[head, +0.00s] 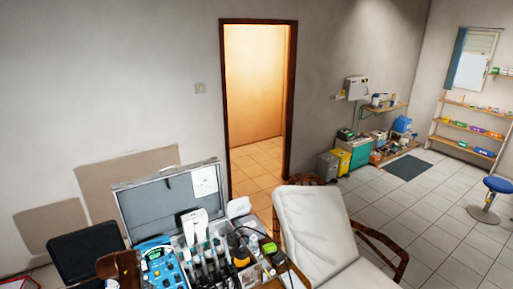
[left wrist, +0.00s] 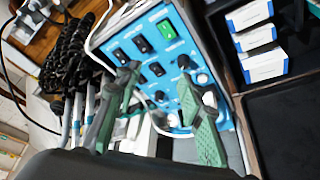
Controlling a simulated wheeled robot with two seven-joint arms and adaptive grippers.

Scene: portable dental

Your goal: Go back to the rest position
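My left gripper (left wrist: 158,80) shows in the left wrist view as two green-and-grey fingers set apart, with nothing held between them. It is over or in front of the blue control panel (left wrist: 160,48) of the portable dental unit, which has black switches and one green switch; I cannot tell the exact gap. In the head view the same blue panel (head: 160,266) sits in an open grey case (head: 165,205) at the bottom left. Neither of my grippers shows in the head view.
Black coiled hoses (left wrist: 75,55) hang close to the left finger. White boxes (left wrist: 262,48) and a black tray (left wrist: 285,125) lie right of the panel. A cream dental chair (head: 318,232) stands right of the case, a black chair (head: 88,250) left.

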